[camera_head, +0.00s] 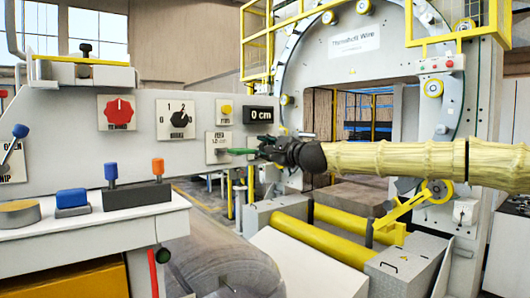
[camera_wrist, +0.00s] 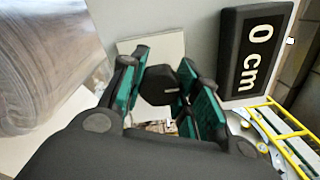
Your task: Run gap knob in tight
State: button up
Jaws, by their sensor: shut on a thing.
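The gap knob, a small black knob with a pale mark (camera_wrist: 160,84), sits between the green finger pads of my gripper (camera_wrist: 168,100) in the wrist view. Its pale plate (camera_wrist: 140,50) shows behind it.
Left on the panel are a red knob (camera_head: 117,112), a black selector (camera_head: 177,119) and a yellow button (camera_head: 226,110). A desk with levers (camera_head: 110,172) juts out at the lower left. Yellow rollers (camera_head: 300,240) and a large ring machine (camera_head: 352,45) stand behind.

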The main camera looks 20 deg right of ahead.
dwell(0.4)
jog(key=o, duration=1.1)
jog(key=shift+s, duration=0.1)
jog(key=shift+v, duration=5.95)
jog(key=shift+f, duration=0.15)
